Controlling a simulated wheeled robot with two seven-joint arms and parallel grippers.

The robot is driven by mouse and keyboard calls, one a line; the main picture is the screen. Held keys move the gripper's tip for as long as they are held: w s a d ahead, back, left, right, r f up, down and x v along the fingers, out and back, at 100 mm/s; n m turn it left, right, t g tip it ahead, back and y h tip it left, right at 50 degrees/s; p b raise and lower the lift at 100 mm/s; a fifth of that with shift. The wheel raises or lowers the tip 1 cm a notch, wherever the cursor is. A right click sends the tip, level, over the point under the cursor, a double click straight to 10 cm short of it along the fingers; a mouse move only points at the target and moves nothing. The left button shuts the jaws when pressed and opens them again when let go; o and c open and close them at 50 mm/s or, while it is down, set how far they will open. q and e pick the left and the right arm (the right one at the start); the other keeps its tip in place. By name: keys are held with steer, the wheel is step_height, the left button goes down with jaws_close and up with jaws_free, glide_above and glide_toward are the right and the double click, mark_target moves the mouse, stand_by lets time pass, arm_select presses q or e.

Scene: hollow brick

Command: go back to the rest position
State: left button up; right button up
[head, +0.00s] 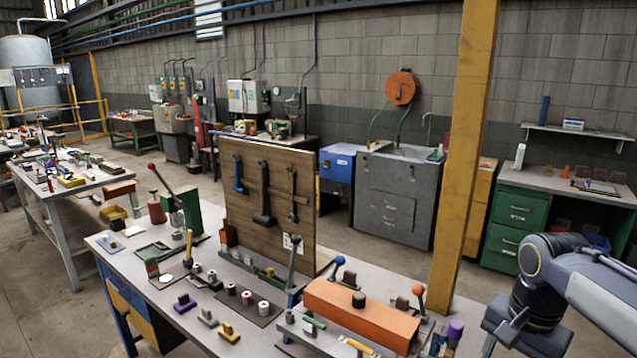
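My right arm comes in from the right edge. Its gripper (505,330) is low in the picture, right of the workbench's near end and in front of the yellow post. It is seen at a steep angle, and I cannot tell whether its fingers are apart or closed. I see nothing clearly held in it. My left gripper is not in view. A long orange block (345,312) lies on the near right part of the workbench, with a dark round piece (358,299) on its top. The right gripper is apart from the block.
The workbench (215,342) carries many small parts, levers with ball handles and an upright wooden tool board (270,195). A yellow post (463,160) stands behind its right end. A green cabinet (512,220) stands at the right. Open floor (45,310) lies at the left.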

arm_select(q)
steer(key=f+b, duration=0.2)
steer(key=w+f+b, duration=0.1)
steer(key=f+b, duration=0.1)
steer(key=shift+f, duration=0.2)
arm_select(e)
steer(key=s+a+f+n+t+y, duration=0.3)
steer(key=s+a+f+n+t, duration=0.2)
steer(key=s+a+f+n, duration=0.4)
steer(key=s+a+f, duration=0.2)
steer(key=s+a, duration=0.1)
steer(key=shift+a+y, duration=0.15)
steer(key=shift+y, duration=0.15)
